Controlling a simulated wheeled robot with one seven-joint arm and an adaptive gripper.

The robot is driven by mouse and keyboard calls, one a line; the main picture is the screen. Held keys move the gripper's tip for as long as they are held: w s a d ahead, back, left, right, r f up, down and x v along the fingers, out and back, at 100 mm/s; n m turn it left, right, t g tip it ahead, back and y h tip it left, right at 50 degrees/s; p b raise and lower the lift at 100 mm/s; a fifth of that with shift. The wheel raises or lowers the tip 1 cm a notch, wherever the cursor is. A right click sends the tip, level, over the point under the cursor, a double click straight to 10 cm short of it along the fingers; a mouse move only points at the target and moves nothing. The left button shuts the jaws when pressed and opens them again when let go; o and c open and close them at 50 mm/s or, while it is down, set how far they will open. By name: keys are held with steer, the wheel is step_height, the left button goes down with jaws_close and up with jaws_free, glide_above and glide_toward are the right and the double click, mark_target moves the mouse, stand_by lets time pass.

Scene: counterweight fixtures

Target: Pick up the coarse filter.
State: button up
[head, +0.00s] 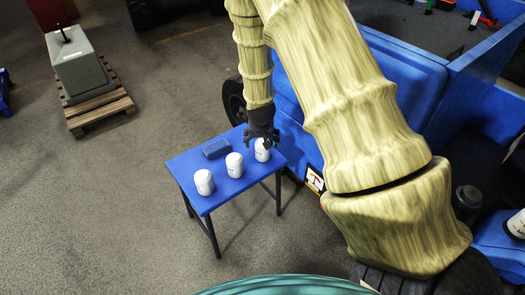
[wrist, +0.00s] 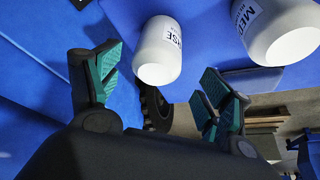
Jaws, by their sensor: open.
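The coarse filter is a white can whose label ends in "RSE" in the wrist view (wrist: 152,62). It stands upright at the right end of the small blue table (head: 192,163), and in the head view it is the rightmost can (head: 262,154), partly hidden by my gripper. My gripper (head: 264,143) is open over this can. In the wrist view the open teal-padded fingers (wrist: 161,66) lie to either side of the can, with gaps visible. I cannot tell how far down the fingers reach along it.
A second white can (head: 234,165), apparently the one reading "MED" in the wrist view (wrist: 278,30), stands close by. A third white can (head: 204,182) stands at the table's front left. Blue bodywork (head: 400,75) stands right of the table.

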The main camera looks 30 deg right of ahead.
steer(key=shift+s+b+x, duration=0.15)
steer(key=shift+b+x, duration=0.15)
steer(key=shift+x, duration=1.1)
steer(key=shift+s+b+x, duration=0.15)
steer(key=shift+b+x, duration=0.15)
steer(key=shift+x, duration=1.1)
steer(key=shift+d, duration=0.15)
steer(key=shift+c, duration=0.2)
steer(key=c, duration=1.2)
steer(key=shift+c, duration=0.2)
